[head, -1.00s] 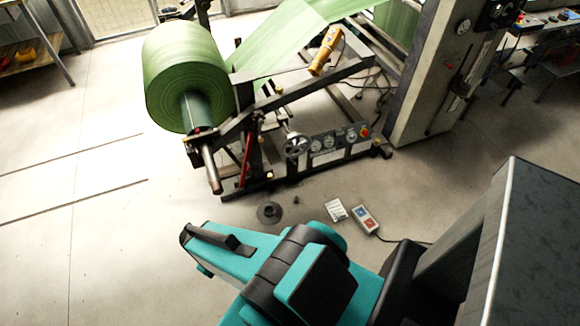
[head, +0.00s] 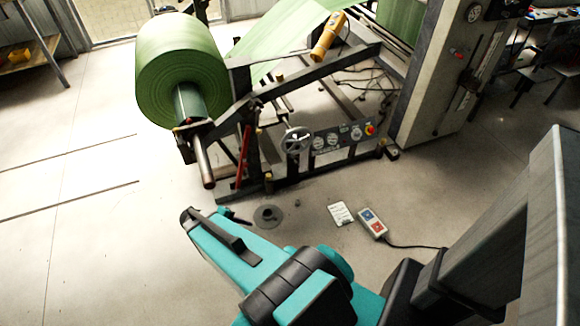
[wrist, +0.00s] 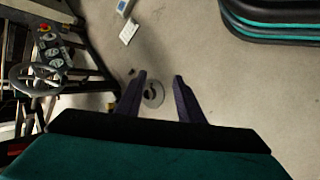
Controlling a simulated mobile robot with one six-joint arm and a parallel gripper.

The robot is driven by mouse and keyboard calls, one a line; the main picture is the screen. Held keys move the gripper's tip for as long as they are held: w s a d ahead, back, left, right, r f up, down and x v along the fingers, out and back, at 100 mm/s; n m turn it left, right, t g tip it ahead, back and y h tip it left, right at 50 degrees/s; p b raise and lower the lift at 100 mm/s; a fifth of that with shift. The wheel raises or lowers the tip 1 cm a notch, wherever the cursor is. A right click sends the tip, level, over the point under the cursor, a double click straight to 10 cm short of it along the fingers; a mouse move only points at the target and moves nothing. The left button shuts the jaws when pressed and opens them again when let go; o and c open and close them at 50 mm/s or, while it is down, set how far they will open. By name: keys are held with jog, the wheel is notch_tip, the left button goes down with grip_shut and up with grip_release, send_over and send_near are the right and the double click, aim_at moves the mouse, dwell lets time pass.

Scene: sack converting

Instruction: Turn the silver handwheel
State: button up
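The silver handwheel (head: 296,140) is a small spoked wheel on the front of the unwind stand, left of a panel of dials. It also shows in the wrist view (wrist: 36,80) at the left, upper part of the picture. In the head view the fingers are mostly hidden by my teal arm.
A green roll (head: 182,70) on a shaft juts out above and left of the handwheel. The control panel (head: 340,138) has dials and a red knob. A pendant (head: 371,222), a white card (head: 341,214) and a round disc (head: 268,215) lie on the floor. The floor at left is clear.

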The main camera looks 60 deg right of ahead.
jog(key=w+d+f+m+h+b, duration=0.1)
jog(key=w+d+f+h+b, duration=0.15)
jog(key=d+b, duration=0.45)
jog(key=w+d+f+h+b, duration=0.2)
jog(key=w+d+b, duration=0.25)
jog(key=d, duration=0.45)
jog(key=m+h+b, duration=0.1)
jog(key=h+b, duration=0.4)
jog(key=b, duration=1)
send_near(291, 156)
jog(key=a, duration=0.4)
jog(key=shift+w+f, duration=0.35)
jog(key=shift+w, duration=0.05)
jog(key=shift+d, duration=0.15)
jog(key=shift+b+x, duration=1.9)
jog(key=shift+x, duration=4.85)
jog(key=shift+r, duration=0.1)
